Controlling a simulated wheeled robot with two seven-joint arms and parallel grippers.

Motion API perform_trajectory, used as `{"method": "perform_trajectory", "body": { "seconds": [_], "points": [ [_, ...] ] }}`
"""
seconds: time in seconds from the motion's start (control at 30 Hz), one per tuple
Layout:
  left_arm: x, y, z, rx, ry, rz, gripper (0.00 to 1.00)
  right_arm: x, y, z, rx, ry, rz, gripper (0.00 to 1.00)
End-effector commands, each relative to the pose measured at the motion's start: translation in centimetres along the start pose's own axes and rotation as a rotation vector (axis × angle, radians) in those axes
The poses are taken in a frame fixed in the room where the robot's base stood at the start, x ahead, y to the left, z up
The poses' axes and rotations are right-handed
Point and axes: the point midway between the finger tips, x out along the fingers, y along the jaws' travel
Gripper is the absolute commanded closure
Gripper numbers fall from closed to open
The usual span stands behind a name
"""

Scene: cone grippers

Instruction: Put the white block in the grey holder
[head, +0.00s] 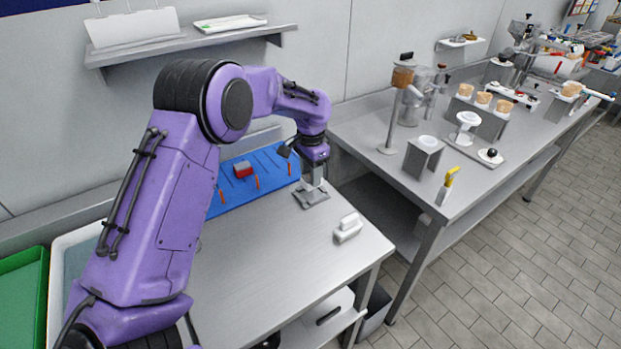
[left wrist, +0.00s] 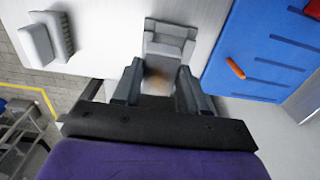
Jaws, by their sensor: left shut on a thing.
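My left gripper (head: 316,178) points down at the far right part of the near table, right over the grey holder (head: 310,198). In the left wrist view the two fingers (left wrist: 157,88) stand apart on either side of a pale piece, the white block (left wrist: 158,76), and are shut on it. The block has a faint brownish patch. The grey holder (left wrist: 170,38) shows just beyond the fingertips. The block's lower end is hidden, so I cannot tell whether it touches the holder or sits in it. My right gripper is not in view.
A white brush-like object (head: 348,229) lies right of the holder near the table edge. A blue board (head: 230,185) with a red item (head: 243,170) and orange pieces lies behind. The table front (head: 270,270) is clear. A second table stands right, across a gap.

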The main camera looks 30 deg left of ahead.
Motion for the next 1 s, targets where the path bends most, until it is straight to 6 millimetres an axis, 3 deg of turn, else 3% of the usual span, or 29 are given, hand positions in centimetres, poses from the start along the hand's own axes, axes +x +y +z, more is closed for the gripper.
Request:
{"method": "perform_trajectory", "body": {
  "seconds": [0.17,0.33,0.67,0.7,0.73,1.0],
  "points": [
    [1.9,-1.5,-0.7,-0.003,-0.002,0.001,0.9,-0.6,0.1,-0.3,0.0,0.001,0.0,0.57],
    [4.4,-1.4,-0.7,0.0,-0.001,0.001,0.9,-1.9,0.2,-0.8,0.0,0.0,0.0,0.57],
    [5.0,-1.3,-0.7,0.0,0.001,0.0,0.9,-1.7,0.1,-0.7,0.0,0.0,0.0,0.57],
    [5.0,-1.3,-0.7,0.0,0.001,0.0,0.45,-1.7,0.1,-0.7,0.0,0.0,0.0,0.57],
    [5.0,-1.3,-0.7,0.0,0.001,0.0,0.35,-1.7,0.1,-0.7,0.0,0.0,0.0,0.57],
    [5.0,-1.3,-0.7,-0.001,0.001,0.0,0.33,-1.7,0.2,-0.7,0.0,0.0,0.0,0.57]
  ]
}}
